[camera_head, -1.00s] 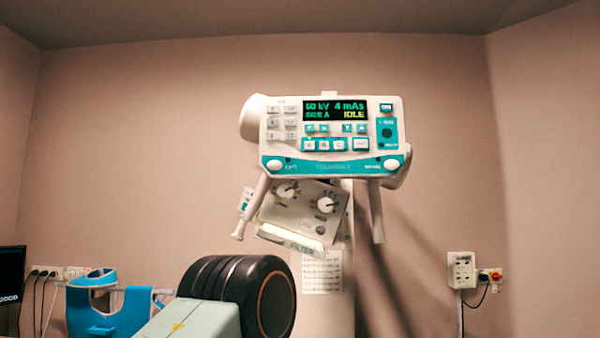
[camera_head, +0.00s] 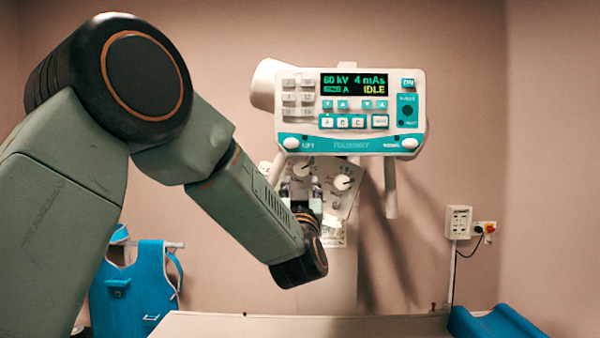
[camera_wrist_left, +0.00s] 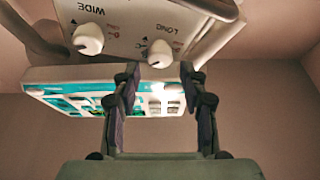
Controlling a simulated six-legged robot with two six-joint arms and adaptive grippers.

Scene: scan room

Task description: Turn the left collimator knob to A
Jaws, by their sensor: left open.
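The left collimator knob (camera_head: 303,168) is a pale round knob on the tilted collimator panel (camera_head: 324,180) below the console. The right knob (camera_head: 343,182) sits beside it. My left gripper (camera_head: 303,190) is just below and in front of the left knob, partly hidden by my wrist. The left wrist view is upside down. There the left knob (camera_wrist_left: 160,53) shows just beyond and between the open fingertips (camera_wrist_left: 158,75), with no clear contact. The other knob (camera_wrist_left: 88,38) is at its left. The letter marks are too small to read. My right gripper is out of view.
The console (camera_head: 350,110) with its lit display reading IDLE hangs right above the panel; handles (camera_head: 391,190) hang below it. A pale tabletop (camera_head: 300,326) lies in front. A blue apron (camera_head: 135,290) hangs at left. The wall at right carries sockets (camera_head: 458,222).

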